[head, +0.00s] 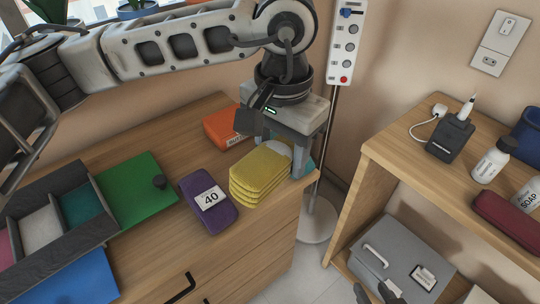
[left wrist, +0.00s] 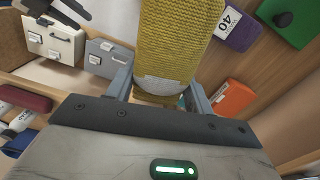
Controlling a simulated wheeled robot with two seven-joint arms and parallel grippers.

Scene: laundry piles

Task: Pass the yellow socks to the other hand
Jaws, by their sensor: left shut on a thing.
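The yellow socks (head: 259,172) are a folded, layered bundle with a pale band, at the right end of the wooden dresser top. My left gripper (head: 287,148) points down at their far end and is shut on them. In the left wrist view the yellow socks (left wrist: 172,42) stick out from between the two grey fingers (left wrist: 160,92). I cannot tell whether they still touch the dresser top. My right gripper (head: 374,292) shows only as dark fingertips at the bottom edge, spread apart and empty, in front of the grey box.
A purple bundle marked 40 (head: 209,199) lies left of the socks, an orange pack (head: 226,127) behind them. A green lid (head: 135,190) and divided grey tray (head: 60,262) are at left. A wooden shelf (head: 400,148) holds bottles; a grey box (head: 405,262) sits below. A pole stands between.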

